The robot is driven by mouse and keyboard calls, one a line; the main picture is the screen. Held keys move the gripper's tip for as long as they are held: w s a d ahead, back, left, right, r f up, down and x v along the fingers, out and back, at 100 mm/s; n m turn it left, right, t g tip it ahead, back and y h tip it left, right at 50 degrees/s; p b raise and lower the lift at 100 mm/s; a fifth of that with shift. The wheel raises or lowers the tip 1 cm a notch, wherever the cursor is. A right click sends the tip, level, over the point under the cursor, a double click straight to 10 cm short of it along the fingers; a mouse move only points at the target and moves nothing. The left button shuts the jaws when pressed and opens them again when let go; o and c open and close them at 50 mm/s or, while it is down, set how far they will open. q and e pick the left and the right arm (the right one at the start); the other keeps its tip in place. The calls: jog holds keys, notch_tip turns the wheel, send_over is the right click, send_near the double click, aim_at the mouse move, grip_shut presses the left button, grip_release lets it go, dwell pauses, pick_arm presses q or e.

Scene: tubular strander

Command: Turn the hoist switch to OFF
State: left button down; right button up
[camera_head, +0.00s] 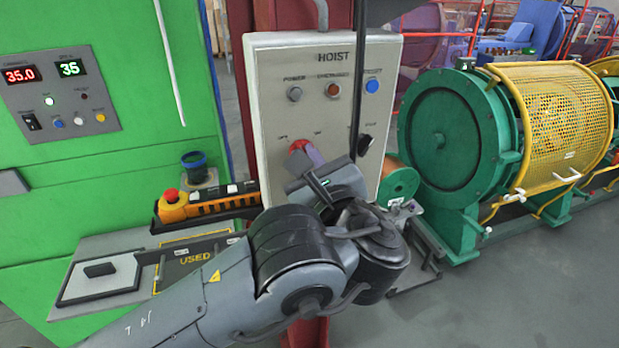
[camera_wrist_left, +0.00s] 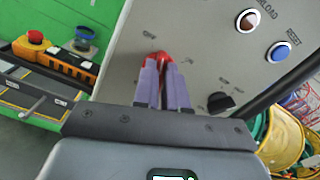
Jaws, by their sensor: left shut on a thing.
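The grey hoist panel (camera_head: 268,95), marked HOIST, stands upright in the middle of the head view. Its red switch (camera_head: 299,145) is on the lower left of the panel face; the small labels around it are too blurred to read surely. My left gripper (camera_head: 308,154) reaches the panel from below, and its purple fingers are shut on the red switch. In the left wrist view the red switch (camera_wrist_left: 157,56) shows between and just beyond the fingertips (camera_wrist_left: 159,68). The handle's exact angle is mostly hidden by the fingers. My right gripper is not in view.
A black knob (camera_head: 364,145) sits right of the switch; a lamp (camera_head: 333,90) and a blue button (camera_head: 372,86) are above. A dark vertical bar (camera_head: 359,60) crosses before the panel. An orange pendant with a red button (camera_head: 172,195) lies left. Green machinery (camera_head: 440,135) stands right.

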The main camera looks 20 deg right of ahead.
pick_arm(q)
jog(key=shift+a+f+n+b, duration=0.1)
jog(key=shift+a+n+b, duration=0.1)
jog(key=shift+n+b, duration=2.2)
jog(key=c, duration=1.2)
grip_release()
jog(key=shift+s, duration=0.1)
jog(key=shift+s+a+p, duration=0.2)
jog(key=shift+s+p, duration=0.2)
jog(key=shift+s, duration=2.25)
jog(key=shift+s+a+p, duration=0.15)
jog(key=shift+s+p, duration=0.2)
jog(key=shift+s, duration=2.3)
